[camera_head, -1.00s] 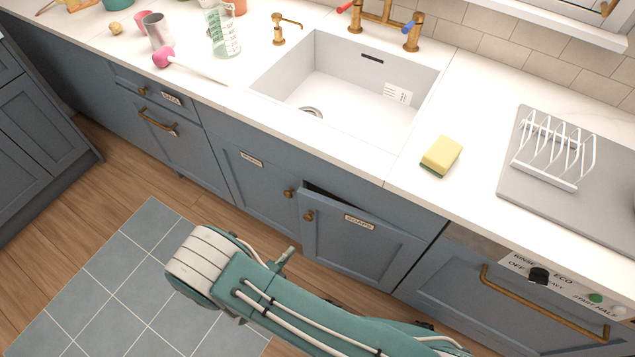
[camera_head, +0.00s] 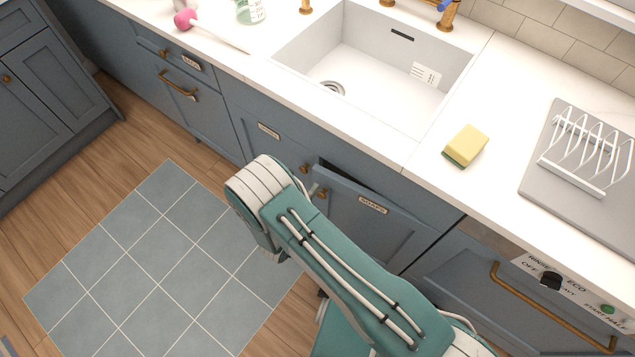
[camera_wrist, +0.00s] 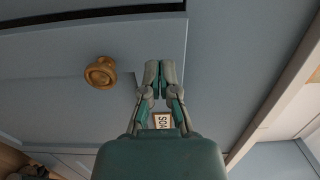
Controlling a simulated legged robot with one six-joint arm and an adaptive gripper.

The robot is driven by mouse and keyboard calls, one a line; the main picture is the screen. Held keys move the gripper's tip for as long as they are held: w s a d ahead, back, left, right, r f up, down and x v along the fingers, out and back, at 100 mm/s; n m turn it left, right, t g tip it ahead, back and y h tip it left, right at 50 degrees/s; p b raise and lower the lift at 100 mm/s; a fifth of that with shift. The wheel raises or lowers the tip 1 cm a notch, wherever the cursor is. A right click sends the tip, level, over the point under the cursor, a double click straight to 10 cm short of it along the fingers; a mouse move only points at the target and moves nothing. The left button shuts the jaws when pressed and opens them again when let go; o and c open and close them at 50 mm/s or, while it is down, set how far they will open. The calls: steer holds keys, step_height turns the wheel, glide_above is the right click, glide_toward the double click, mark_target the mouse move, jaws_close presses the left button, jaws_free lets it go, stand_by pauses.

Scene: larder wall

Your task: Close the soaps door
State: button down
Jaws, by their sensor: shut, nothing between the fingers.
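The soaps door (camera_head: 365,228) is the blue cabinet door under the sink, bearing a small "SOAPS" label (camera_head: 373,205). It stands slightly ajar, with a dark gap along its top edge. Its brass knob (camera_head: 322,194) is at its upper left. My arm covers the door's lower left part in the head view. My gripper (camera_wrist: 160,68) is shut and empty in the wrist view, close in front of the blue cabinet front. Part of the label (camera_wrist: 162,121) shows between its fingers, and a brass knob (camera_wrist: 100,72) is left of the fingertips. Contact with the door cannot be told.
The neighbouring sink cabinet door (camera_head: 262,150) is shut. The dishwasher front (camera_head: 500,290) with a brass bar handle is to the right. A sponge (camera_head: 466,146) and a toast rack (camera_head: 585,150) are on the worktop above.

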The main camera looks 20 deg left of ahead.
mark_target(320, 177)
steer(key=shift+w+d, duration=0.2)
steer(key=shift+w, duration=0.95)
steer(key=w, duration=0.1)
steer(key=w+m+h, duration=0.1)
steer(key=w, duration=0.1)
steer(key=w+h, duration=0.1)
steer(key=shift+w+d+g, duration=0.25)
steer(key=shift+d+g, duration=0.05)
steer(key=shift+d, duration=0.1)
steer(key=shift+w+r+m, duration=0.1)
steer(key=shift+w+m, duration=0.05)
steer(key=shift+m, duration=0.15)
